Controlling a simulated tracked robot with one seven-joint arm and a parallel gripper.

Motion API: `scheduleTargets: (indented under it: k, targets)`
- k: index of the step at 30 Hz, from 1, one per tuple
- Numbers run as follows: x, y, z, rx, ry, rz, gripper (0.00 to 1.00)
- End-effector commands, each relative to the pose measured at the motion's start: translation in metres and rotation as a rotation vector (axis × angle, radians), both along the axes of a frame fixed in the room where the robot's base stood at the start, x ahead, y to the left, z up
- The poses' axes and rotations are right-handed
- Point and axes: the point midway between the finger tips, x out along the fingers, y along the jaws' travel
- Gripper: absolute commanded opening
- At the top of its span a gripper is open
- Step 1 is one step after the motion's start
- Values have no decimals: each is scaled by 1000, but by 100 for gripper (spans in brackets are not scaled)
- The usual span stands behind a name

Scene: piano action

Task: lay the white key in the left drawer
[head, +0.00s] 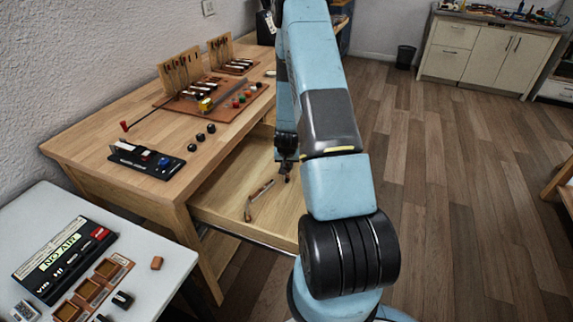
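The open drawer (232,184) is pulled out from the wooden desk, its bare wooden floor showing. A thin, slightly bent piece (260,190), pale with reddish-brown parts, lies in it; I cannot tell whether it is the white key. My gripper (287,175) points down over the drawer's far right part, to the right of that piece and apart from it in the picture. The gripper is small and dark, so I cannot tell if it is open or holds anything. My arm hides the drawer's right side.
The desk top (120,110) carries a black panel (147,160), several black knobs and a reddish board (225,105) with small parts. Open floor (450,180) lies to the right.

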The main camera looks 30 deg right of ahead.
Motion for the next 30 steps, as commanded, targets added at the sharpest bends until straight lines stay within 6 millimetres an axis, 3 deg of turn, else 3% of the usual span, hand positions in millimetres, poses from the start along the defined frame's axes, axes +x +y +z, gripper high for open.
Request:
scheduleTargets:
  k: [8,20,30]
  targets:
    - [-2,0,-2,0,4,-1,47]
    - [-1,-1,1,-1,3,-1,47]
    - [-14,9,41,-1,2,4,47]
